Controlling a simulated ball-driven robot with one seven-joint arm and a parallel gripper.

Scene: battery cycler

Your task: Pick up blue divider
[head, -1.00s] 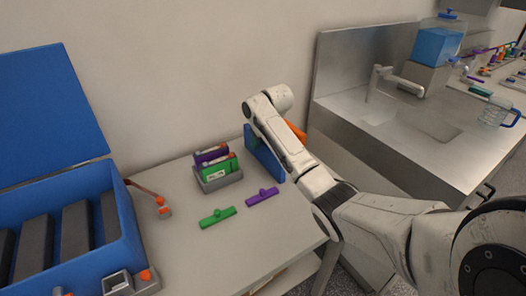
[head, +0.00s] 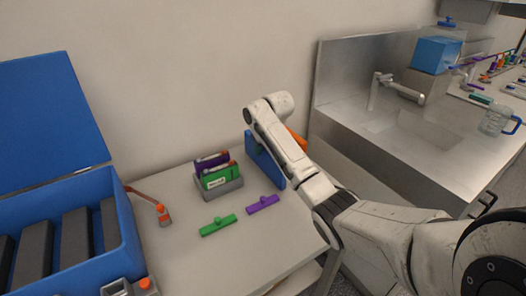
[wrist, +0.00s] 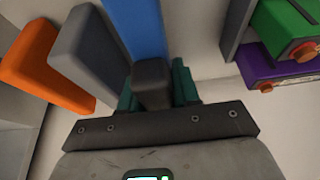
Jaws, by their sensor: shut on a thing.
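The blue divider (head: 266,162) stands upright as a flat panel near the back of the bench, partly hidden by my arm. In the wrist view the blue divider (wrist: 136,28) runs up from between the fingers. My gripper (wrist: 155,88) has teal fingers on both sides of a dark block at the divider's near end and is shut on it. In the head view my arm hides the gripper. I cannot tell whether the divider is clear of the bench.
A grey divider (wrist: 88,48) and an orange one (wrist: 40,65) stand close left of the grip in the wrist view. A grey holder (head: 220,188) with purple and green packs is beside the blue panel. Green (head: 218,225) and purple (head: 263,204) handled pieces lie in front.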

